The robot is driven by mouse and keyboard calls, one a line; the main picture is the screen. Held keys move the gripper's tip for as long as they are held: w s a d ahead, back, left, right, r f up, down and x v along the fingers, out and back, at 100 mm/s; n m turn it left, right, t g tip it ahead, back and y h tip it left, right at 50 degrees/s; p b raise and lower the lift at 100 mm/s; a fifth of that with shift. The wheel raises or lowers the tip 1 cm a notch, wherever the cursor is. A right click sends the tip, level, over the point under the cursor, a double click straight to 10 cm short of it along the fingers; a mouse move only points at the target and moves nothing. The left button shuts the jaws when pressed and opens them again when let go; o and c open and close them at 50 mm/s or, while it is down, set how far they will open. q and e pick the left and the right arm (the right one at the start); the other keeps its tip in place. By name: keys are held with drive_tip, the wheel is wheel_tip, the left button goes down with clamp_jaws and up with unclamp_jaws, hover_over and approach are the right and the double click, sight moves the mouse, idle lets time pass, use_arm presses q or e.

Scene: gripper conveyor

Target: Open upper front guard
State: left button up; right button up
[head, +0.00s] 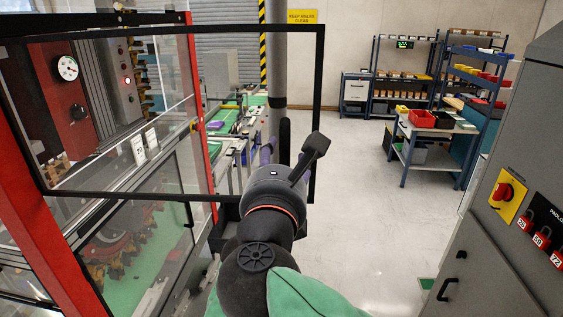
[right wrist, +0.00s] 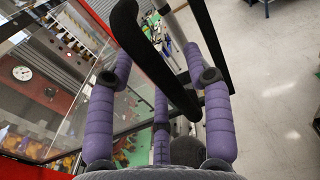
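The upper front guard (head: 180,196) is a clear panel in a black frame. In the head view it stands swung out from the machine front, its right edge well past the far red post. Its black handle (head: 285,135) is near that right edge; the handle (right wrist: 150,60) also shows large in the right wrist view. My right gripper (head: 279,152) is at the handle. In the right wrist view its purple fingers (right wrist: 158,65) are spread wide on both sides of the handle, not closed on it. Whether any finger touches it is unclear. My left gripper is out of view.
The machine's red post (head: 201,110) and clear lower guard (head: 150,235) are at left. A grey cabinet (head: 490,250) with a red switch stands close at right. A workbench (head: 435,130) and shelves are farther back. The floor (head: 370,190) between is clear.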

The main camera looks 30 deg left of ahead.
drive_tip(key=shift+s, duration=0.1)
drive_tip(key=v, duration=1.2)
idle(0.4)
